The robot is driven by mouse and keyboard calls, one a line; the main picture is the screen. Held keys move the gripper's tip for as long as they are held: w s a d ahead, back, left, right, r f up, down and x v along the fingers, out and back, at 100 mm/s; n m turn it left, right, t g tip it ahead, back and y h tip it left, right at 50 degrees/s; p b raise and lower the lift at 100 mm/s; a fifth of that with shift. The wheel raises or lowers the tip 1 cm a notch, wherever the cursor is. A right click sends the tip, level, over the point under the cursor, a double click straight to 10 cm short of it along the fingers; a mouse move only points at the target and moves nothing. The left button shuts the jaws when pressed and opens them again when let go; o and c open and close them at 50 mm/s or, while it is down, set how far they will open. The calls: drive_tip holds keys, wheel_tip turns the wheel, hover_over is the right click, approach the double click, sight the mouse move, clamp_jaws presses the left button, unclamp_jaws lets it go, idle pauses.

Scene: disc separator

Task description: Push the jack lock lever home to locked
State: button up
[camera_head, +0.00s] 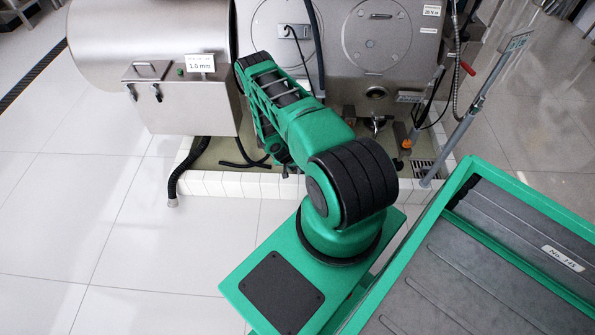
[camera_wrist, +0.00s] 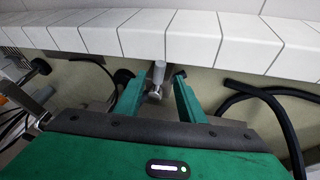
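In the wrist view, a short pale grey lever (camera_wrist: 159,72) with a rounded end stands on a small metal fitting; it appears to be the jack lock lever. My gripper (camera_wrist: 151,78) is open, with one green finger on each side of the lever. Gaps show on both sides, and I cannot see either finger touching it. The lever's base is partly hidden low between the fingers. In the head view, my own arm hides the lever and the gripper, down by the sunken floor area in front of the machine.
A white tiled kerb (camera_wrist: 145,33) crosses just beyond the fingertips. A black hose (camera_wrist: 275,105) lies to the right in the wrist view. In the head view, the steel machine (camera_head: 345,60) stands behind, and a grey post (camera_head: 470,115) rises right of my arm.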

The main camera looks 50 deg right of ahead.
drive_tip(key=shift+x, duration=2.2)
drive_tip(key=shift+w, duration=0.1)
clamp_jaws()
